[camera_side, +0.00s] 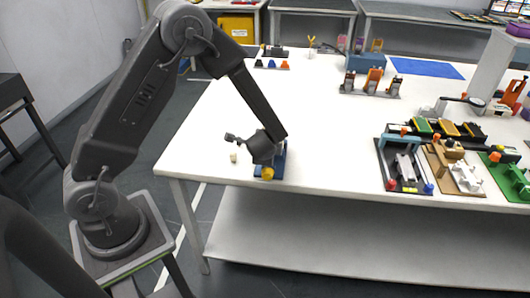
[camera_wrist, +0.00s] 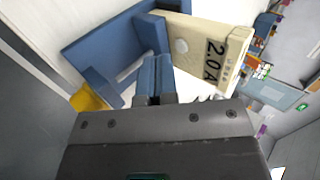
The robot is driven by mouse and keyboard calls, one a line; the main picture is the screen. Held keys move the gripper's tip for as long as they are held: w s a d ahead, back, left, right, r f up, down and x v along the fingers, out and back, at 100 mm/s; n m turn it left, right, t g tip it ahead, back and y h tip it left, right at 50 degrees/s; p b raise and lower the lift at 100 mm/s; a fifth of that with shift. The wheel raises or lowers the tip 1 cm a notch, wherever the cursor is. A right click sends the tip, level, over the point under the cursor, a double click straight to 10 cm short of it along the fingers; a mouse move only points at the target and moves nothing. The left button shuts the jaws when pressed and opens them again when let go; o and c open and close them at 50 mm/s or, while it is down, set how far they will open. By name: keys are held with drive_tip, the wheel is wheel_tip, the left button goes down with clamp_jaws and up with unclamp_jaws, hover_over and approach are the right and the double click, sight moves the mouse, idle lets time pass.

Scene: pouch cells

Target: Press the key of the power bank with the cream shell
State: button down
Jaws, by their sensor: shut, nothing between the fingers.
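The cream power bank (camera_wrist: 216,55) stands in a blue holder (camera_wrist: 95,45) in the wrist view. In the side view, my gripper (camera_side: 262,152) is low over the near table edge, in front of the blue holder (camera_side: 283,160), and hides the power bank.
A yellow part (camera_wrist: 88,98) is at the holder's front, and a small cream block (camera_side: 233,157) lies left of it on the white table (camera_side: 320,130). Several colored fixtures (camera_side: 404,165) stand to the right. The table's middle is clear.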

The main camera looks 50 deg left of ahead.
drive_tip(key=shift+w+a, duration=0.75)
drive_tip(key=shift+w+a, duration=0.65)
drive_tip(key=s+d, duration=0.3)
drive_tip(key=shift+d, duration=0.1)
drive_tip(key=v, duration=1)
